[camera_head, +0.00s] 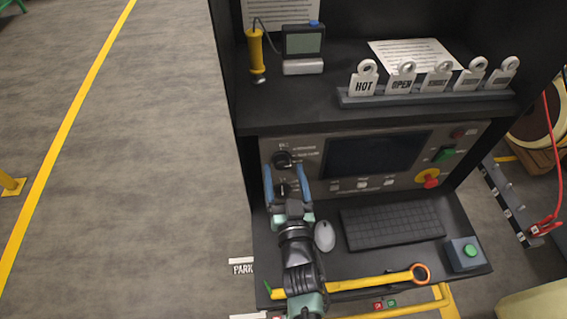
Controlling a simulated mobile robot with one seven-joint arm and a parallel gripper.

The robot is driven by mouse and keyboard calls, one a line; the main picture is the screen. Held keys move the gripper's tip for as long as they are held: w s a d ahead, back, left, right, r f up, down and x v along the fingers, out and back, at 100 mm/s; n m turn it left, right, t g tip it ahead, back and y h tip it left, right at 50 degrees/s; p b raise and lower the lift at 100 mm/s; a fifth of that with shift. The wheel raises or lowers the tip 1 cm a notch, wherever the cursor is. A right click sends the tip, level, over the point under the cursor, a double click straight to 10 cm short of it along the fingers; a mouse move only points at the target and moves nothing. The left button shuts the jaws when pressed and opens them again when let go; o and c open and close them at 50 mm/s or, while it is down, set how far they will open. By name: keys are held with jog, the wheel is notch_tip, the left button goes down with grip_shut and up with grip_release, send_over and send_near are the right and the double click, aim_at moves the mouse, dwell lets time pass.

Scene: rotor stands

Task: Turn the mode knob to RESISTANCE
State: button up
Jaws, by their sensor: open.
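The control panel (310,172) is on the front of the dark cabinet. On its left side are two black round knobs, an upper knob (282,160) and a lower knob (282,189). The small lettering beside them is too small to read, so I cannot tell which is the mode knob or where it points. My gripper (283,168) is open, with blue fingers pointing at the panel. The lower knob shows between the fingers, and the upper knob is near the fingertips. I cannot tell whether a finger touches either knob.
A dark screen (375,155), a green switch (443,155) and a red knob on yellow (430,179) are to the right. Tags (404,80) stand above.

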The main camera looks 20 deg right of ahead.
jog(key=shift+x, duration=0.8)
grip_shut()
